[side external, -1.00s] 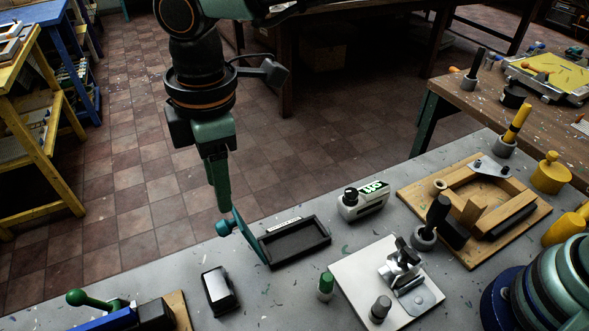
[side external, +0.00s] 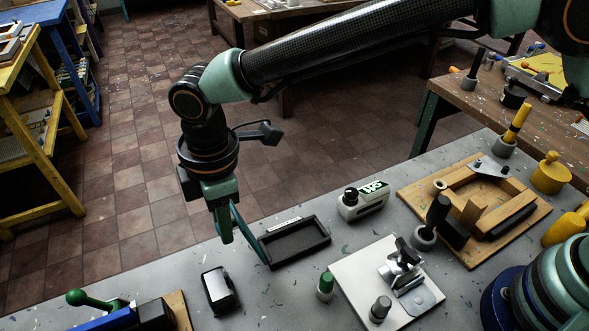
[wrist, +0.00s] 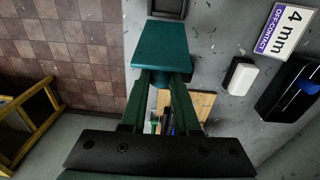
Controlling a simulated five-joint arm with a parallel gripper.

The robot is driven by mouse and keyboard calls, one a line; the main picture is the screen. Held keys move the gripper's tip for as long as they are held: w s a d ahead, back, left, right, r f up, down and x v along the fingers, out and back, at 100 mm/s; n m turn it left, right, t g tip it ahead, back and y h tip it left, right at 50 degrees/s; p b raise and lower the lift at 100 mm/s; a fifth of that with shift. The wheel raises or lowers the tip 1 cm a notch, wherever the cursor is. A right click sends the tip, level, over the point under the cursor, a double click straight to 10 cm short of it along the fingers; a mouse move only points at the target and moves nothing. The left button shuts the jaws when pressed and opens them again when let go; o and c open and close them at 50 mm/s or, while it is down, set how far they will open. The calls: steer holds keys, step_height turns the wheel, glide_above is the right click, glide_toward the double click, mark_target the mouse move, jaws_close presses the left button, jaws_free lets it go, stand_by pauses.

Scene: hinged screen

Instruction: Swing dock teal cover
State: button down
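The teal cover (side external: 249,237) is a flat panel standing steeply tilted at the left edge of the black, shallow dock tray (side external: 318,228), whose inside is exposed. In the wrist view the cover (wrist: 160,45) lies just past my fingertips, with a rounded teal knob (wrist: 158,78) on its near side. My gripper (side external: 226,238) is at the cover's left face, pointing down. In the wrist view my gripper (wrist: 166,80) has its two fingers on either side of the knob. Whether they press on it cannot be told. In the side view the fingers hide the knob.
A white box with a green display (side external: 362,203) stands right of the tray. A black block with a pale top (side external: 219,290) and a green-capped post (side external: 325,285) stand in front. A white plate with a metal clamp (side external: 400,278) and a wooden fixture (side external: 475,205) lie to the right.

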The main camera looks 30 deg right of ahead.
steer(key=shift+w+d+r, duration=0.1)
steer(key=shift+d+r, duration=0.25)
steer(key=shift+d, duration=0.5)
steer(key=shift+w+d+r, duration=0.1)
steer(key=shift+d+r, duration=0.2)
steer(key=shift+d, duration=0.55)
steer(key=shift+d+r, duration=0.1)
steer(key=shift+d, duration=1.65)
steer(key=shift+w, duration=0.1)
steer(key=shift+d, duration=0.1)
steer(key=shift+d+f, duration=0.25)
steer(key=shift+d, duration=0.55)
steer(key=shift+d+f, duration=0.2)
steer(key=shift+d, duration=0.6)
steer(key=shift+d+f, duration=0.45)
steer(key=shift+d, duration=0.35)
steer(key=shift+d+f, duration=0.45)
steer(key=shift+d, duration=0.3)
